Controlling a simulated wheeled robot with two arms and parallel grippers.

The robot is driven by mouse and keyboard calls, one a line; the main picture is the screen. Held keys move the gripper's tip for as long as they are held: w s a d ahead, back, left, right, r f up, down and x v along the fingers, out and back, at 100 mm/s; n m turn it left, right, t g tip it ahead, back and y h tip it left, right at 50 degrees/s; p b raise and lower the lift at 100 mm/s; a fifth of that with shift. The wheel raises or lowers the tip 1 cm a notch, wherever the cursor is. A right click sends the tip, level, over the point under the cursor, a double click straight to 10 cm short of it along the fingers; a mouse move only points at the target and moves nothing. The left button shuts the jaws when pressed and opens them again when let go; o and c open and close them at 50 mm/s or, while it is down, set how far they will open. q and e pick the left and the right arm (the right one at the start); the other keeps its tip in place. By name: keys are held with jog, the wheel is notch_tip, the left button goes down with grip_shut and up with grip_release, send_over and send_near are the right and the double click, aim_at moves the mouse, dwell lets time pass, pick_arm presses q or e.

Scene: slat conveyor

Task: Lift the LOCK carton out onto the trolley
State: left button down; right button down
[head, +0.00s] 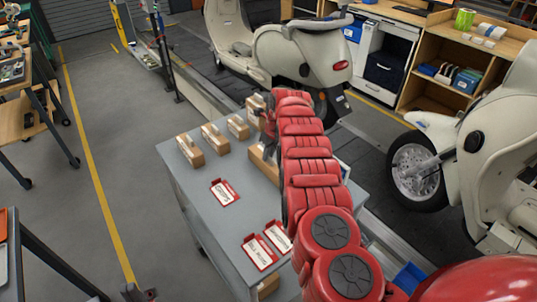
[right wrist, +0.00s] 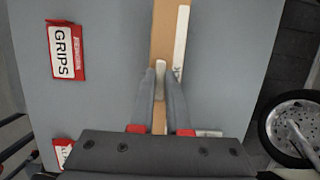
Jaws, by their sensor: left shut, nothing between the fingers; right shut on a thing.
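Several tan cartons with white labels stand on the grey-topped trolley (head: 195,225); three clear ones are a left carton (head: 190,152), a middle carton (head: 215,139) and a right carton (head: 239,127). Their lettering is too small to read, so I cannot tell which is the LOCK carton. My right gripper (right wrist: 160,85) is shut on a long tan carton (right wrist: 166,25) with a white label strip. In the head view my red right arm hides most of this gripper. My left gripper (head: 142,292) is at the bottom edge, shut and empty, apart from the trolley.
Red-and-white cards lie on the trolley top: one in the middle (head: 225,192), two near the front (head: 260,251). The right wrist view shows a GRIPS card (right wrist: 66,52). Cream scooters stand behind (head: 300,50) and at right (head: 490,150). The floor left of the trolley is clear.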

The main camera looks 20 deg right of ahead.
jog(key=c, duration=0.8)
grip_release()
jog(key=shift+d+r+b, duration=0.1)
jog(key=shift+r+b, duration=0.2)
jog(key=shift+r, duration=0.3)
jog(key=b+v, duration=0.4)
jog(key=v, duration=1.2)
jog(key=shift+s+r, duration=0.1)
jog(key=shift+s, duration=0.05)
